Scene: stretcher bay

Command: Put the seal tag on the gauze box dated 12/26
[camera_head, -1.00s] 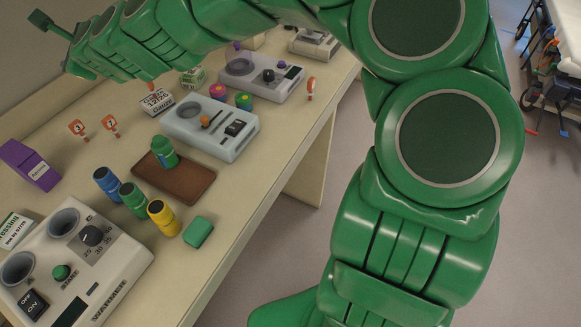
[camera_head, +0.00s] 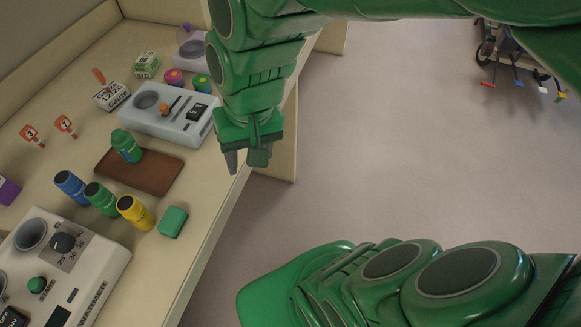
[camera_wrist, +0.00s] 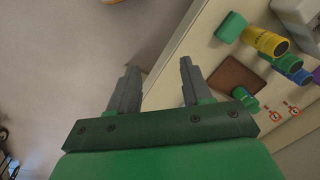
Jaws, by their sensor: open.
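The gauze box (camera_head: 110,96) is white with dark print that looks like 12/26. It stands at the back of the bench in the head view. A slim orange piece (camera_head: 98,75), perhaps the seal tag, shows at its top edge; I cannot tell whether it rests on the box or stands behind it. A green-and-white box (camera_head: 147,66) stands behind to the right. My gripper (camera_head: 245,162) points down at the bench's front edge, right of and well apart from the gauze box. Its jaws are open and empty, also in the wrist view (camera_wrist: 158,68).
Orange number signs 3 (camera_head: 31,135) and 7 (camera_head: 66,126) stand at left. A brown tray (camera_head: 160,172) carries a green bottle (camera_head: 126,146). Blue, green and yellow (camera_head: 135,212) bottles, a green block (camera_head: 173,221), a warmer (camera_head: 70,265) and a grey device (camera_head: 165,118) occupy the bench.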

